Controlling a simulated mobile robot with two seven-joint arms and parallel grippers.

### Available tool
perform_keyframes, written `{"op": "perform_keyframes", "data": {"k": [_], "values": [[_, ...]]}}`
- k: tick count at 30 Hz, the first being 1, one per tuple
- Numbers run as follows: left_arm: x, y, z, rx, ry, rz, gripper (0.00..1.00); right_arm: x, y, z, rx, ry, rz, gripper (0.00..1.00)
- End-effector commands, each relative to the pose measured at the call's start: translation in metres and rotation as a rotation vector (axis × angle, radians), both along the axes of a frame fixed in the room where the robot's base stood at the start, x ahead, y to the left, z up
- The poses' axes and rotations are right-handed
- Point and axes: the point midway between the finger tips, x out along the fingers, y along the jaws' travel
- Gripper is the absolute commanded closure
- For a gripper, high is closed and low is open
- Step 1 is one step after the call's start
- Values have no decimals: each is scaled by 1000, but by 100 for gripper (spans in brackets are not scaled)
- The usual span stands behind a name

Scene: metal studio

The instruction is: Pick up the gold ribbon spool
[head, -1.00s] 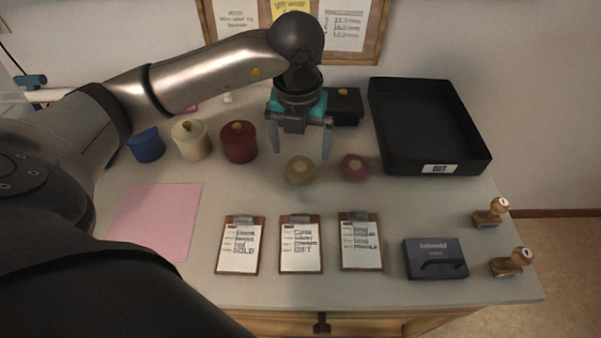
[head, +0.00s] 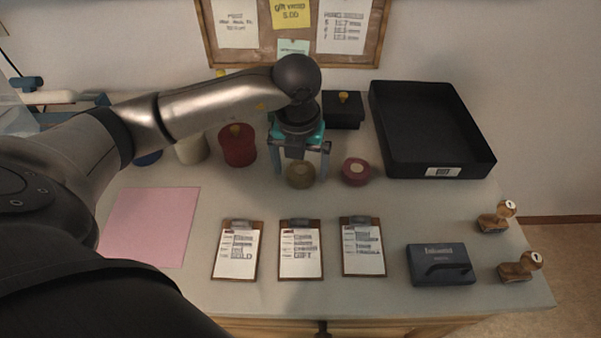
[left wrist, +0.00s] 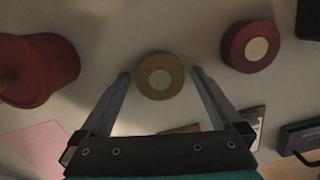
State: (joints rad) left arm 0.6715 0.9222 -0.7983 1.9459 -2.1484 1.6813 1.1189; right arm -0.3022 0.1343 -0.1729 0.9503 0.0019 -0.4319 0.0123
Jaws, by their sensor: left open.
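The gold ribbon spool (head: 301,175) stands on the table below my left gripper (head: 302,166), just left of a dark red spool (head: 356,171). In the left wrist view the gold spool (left wrist: 160,76) shows from above with a pale round centre, lying between the tips of my open left gripper (left wrist: 160,74). The fingers stand on either side of it with gaps, and I cannot tell their exact height over the table. The dark red spool (left wrist: 249,47) is to the right of the fingers there. My right gripper is not in view.
A red lidded pot (head: 238,146) and a cream pot (head: 192,149) stand to the left. A black box (head: 343,109) is behind, and a black tray (head: 480,160) is at right. Several clipboards (head: 300,270) and a pink sheet (head: 150,226) lie in front.

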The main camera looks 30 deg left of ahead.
Motion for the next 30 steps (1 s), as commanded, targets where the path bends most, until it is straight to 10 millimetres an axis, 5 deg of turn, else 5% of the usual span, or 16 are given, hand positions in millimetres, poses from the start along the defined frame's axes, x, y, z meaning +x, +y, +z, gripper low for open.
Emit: {"op": "perform_keyframes", "data": {"k": [3,24,30], "values": [[0,0,0,0,0,0,1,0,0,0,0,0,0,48],[0,0,1,-1,0,0,78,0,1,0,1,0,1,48],[0,0,1,0,-1,0,78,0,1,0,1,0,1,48]]}}
